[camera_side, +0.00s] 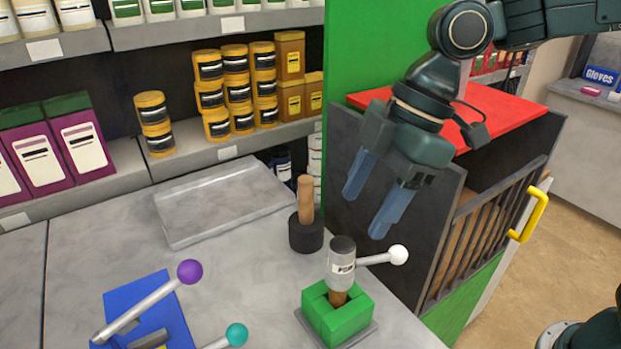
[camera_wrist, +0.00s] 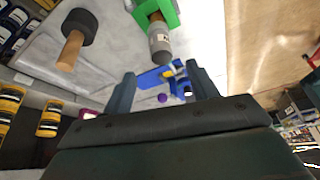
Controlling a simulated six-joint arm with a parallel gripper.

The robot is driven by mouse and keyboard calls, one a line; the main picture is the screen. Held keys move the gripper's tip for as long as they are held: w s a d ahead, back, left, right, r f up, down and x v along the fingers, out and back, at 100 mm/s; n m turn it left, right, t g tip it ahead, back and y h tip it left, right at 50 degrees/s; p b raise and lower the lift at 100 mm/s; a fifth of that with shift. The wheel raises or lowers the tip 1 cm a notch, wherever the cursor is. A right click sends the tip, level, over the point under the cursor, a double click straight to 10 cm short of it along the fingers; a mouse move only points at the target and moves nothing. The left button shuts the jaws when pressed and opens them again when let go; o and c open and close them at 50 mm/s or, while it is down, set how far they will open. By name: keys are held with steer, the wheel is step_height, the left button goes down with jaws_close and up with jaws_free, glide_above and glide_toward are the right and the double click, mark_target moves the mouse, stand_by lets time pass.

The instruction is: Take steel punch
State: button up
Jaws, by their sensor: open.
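In the wrist view the punch (camera_wrist: 160,43) and green block (camera_wrist: 170,14) lie beyond the open fingers (camera_wrist: 160,72).
A mallet with black head (camera_side: 306,234) and wooden handle stands behind the punch. A blue fixture (camera_side: 125,298) with purple- and teal-knobbed levers is front left. An empty grey tray (camera_side: 215,200) lies at the back. A dark cabinet (camera_side: 400,225) with a red top is on the right.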

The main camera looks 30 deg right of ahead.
mark_target(344, 242)
steer(key=shift+x, duration=2.5)
steer(key=shift+x, duration=2.6)
steer(key=c, duration=1.2)
steer(key=shift+r, duration=0.2)
step_height(344, 242, up, 20)
steer(key=shift+f, duration=0.1)
